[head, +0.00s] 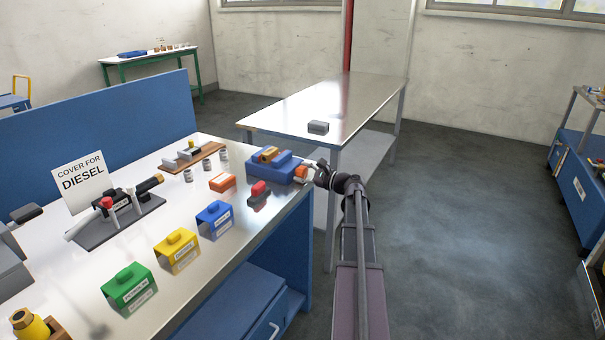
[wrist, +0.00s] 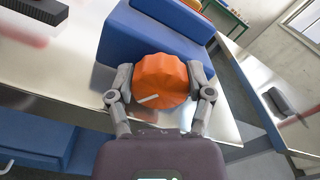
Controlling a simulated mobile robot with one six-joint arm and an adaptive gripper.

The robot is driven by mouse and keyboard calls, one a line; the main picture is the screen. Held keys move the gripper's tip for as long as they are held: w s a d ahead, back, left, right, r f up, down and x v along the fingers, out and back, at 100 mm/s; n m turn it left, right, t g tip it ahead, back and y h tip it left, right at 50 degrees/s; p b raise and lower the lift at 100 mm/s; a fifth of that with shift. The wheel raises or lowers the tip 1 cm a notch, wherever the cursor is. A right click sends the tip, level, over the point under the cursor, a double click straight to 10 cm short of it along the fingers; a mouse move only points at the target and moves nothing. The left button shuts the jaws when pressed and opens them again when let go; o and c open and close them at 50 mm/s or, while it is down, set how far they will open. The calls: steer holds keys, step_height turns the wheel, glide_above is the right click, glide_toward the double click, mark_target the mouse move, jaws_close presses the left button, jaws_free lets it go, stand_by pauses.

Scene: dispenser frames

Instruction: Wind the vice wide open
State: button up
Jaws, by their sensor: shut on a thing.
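The blue vice (head: 272,164) sits at the right end of the workbench, with a small yellow and brown piece (head: 269,153) at its top. Its orange knob (head: 301,172) faces the bench's right edge. In the wrist view the ribbed orange knob (wrist: 161,82) with a pale mark on its face fills the space between my fingers, and the blue vice body (wrist: 160,32) is behind it. My gripper (head: 313,174) is shut on the knob, one finger on each side; it also shows in the wrist view (wrist: 160,88). The vice's jaw gap cannot be made out clearly.
Green (head: 129,287), yellow (head: 176,248) and blue (head: 214,219) labelled covers stand on the metal workbench (head: 150,235). A red-topped piece (head: 259,193) and an orange block (head: 222,182) lie near the vice. A second table (head: 345,100) with a grey box (head: 318,127) stands behind.

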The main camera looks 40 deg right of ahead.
steer(key=shift+n, duration=0.5)
steer(key=o, duration=1.1)
steer(key=shift+o, duration=0.2)
steer(key=shift+m, duration=0.4)
steer(key=m, duration=0.5)
steer(key=v, duration=1.3)
steer(key=shift+s+d, duration=0.25)
steer(key=shift+s, duration=0.1)
